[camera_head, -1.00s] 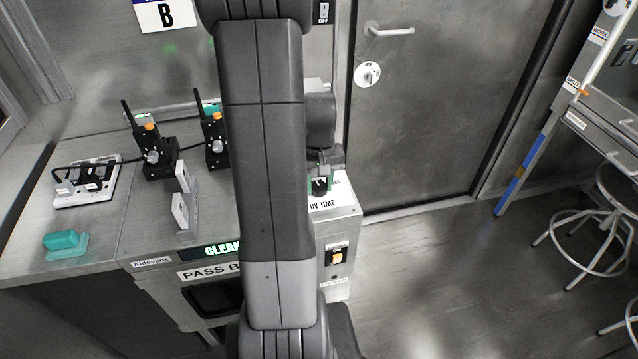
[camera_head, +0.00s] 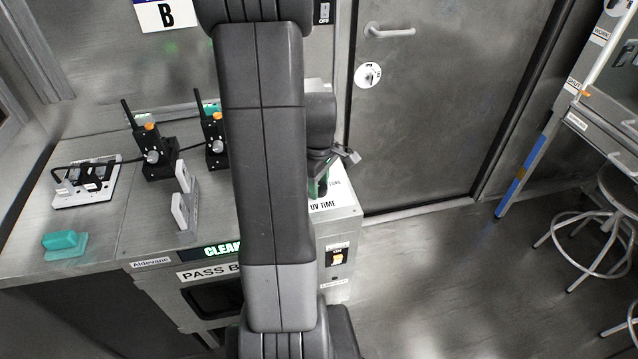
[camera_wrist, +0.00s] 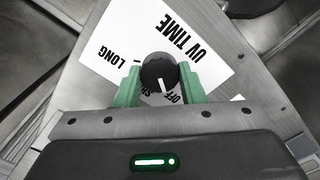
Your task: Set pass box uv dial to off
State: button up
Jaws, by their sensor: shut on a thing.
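The UV dial is a round black knob (camera_wrist: 159,72) with a white pointer line, on a white label plate (camera_wrist: 205,45) reading UV TIME on top of the pass box (camera_head: 338,222). In the wrist view the pointer aims down and slightly right, toward the edge of the word OFF. LONG is to the left; a word starting with S is partly hidden. My gripper (camera_wrist: 160,76) has its green fingers shut on the knob, one on each side. In the head view my gripper (camera_head: 320,183) is at the plate and mostly hides the knob.
An orange lit switch (camera_head: 338,256) is on the pass box front below the plate. Black devices with antennas (camera_head: 157,150), a grey bracket (camera_head: 186,205) and a teal block (camera_head: 65,242) stand on the worktop to the left. The floor (camera_head: 430,270) at right is clear up to the stools.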

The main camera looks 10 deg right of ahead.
jog(key=shift+n, duration=0.5)
jog(key=o, duration=1)
jog(key=shift+r, duration=0.15)
notch_tip(320, 180, up, 14)
jog(key=shift+f+p, duration=0.2)
jog(key=shift+p, duration=0.3)
notch_tip(320, 180, down, 14)
jog(key=shift+b, duration=0.55)
